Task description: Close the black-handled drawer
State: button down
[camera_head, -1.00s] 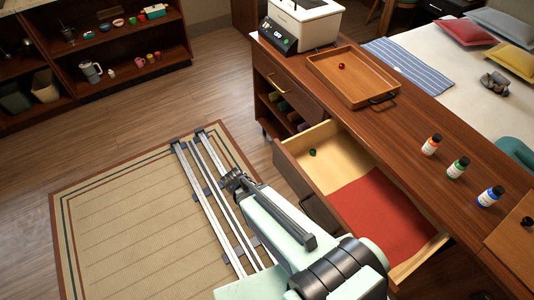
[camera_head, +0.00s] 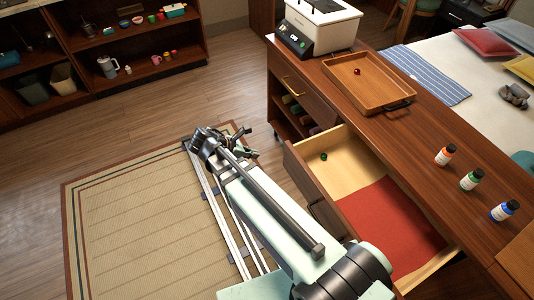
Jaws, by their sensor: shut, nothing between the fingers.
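The wooden drawer (camera_head: 297,171) stands pulled out from the counter. Its dark handle (camera_head: 318,213) is on the front face, partly hidden by my arm. Inside lie a small green object (camera_head: 323,156) on the pale wooden bottom and a red sheet (camera_head: 395,225). My gripper (camera_head: 246,138) is at the far end of my arm, over the floor to the left of the drawer's front corner. It is shut and empty, apart from the drawer as far as I can see. Its fingertips are small in the picture.
A second drawer with a brass handle (camera_head: 289,82) is shut, above an open shelf. On the counter are a white appliance (camera_head: 321,25), a wooden tray (camera_head: 368,98) holding a red ball (camera_head: 357,72), and bottles (camera_head: 471,180).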

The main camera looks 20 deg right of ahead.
jog(key=d+r+p+x, duration=0.2)
jog(key=x, duration=1)
jog(key=shift+f+p, duration=0.25)
jog(key=shift+p, duration=0.15)
jog(key=shift+w+d, duration=0.15)
jog(key=shift+w, duration=0.05)
